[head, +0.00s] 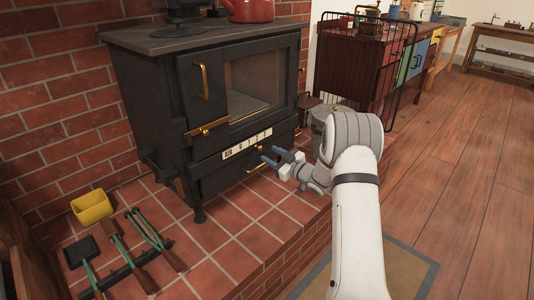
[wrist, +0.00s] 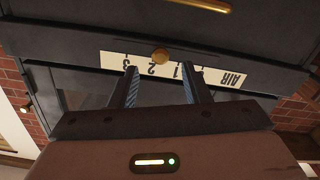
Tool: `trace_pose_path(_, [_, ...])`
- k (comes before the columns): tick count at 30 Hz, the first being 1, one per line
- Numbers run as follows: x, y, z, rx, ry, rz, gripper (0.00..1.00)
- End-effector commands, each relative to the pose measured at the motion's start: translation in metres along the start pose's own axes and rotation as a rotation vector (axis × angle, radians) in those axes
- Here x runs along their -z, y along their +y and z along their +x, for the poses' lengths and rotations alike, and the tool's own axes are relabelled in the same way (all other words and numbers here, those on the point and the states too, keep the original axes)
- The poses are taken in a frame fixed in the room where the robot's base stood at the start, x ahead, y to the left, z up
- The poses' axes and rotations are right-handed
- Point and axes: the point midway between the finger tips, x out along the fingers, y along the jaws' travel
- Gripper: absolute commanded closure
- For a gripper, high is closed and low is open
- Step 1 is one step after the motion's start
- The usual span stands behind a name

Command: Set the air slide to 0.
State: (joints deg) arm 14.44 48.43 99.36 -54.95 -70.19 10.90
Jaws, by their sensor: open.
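The air slide's pale scale strip (head: 247,143) runs along the front of the black stove. In the wrist view the strip (wrist: 215,77) appears upside down, with AIR at the right and 1, 2 and 3 running leftward. The 0 is not visible; the right finger covers part of the strip. A round brass knob (wrist: 160,56) sits at the strip's edge close to the 2, slightly toward the 1. My gripper (head: 272,155) is open in front of the strip. In the wrist view its fingers (wrist: 158,68) lie either side of the knob, with nothing gripped; contact is not visible.
A brass drawer handle (head: 256,167) is just below the strip, and a brass latch (head: 207,127) is at its upper left. Fire tools (head: 125,255) and a yellow container (head: 92,207) lie on the brick hearth. A black wire guard (head: 388,85) stands at the right.

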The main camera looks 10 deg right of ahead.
Motion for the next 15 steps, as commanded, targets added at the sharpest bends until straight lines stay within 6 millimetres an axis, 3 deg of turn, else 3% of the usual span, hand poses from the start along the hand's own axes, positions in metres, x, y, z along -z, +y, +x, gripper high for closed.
trace_pose_path(6, [-0.002, -0.001, 0.034, 0.001, 0.001, -0.002, 0.57])
trace_pose_path(15, [0.0, 0.0, 0.046, -0.001, -0.002, -0.001, 0.57])
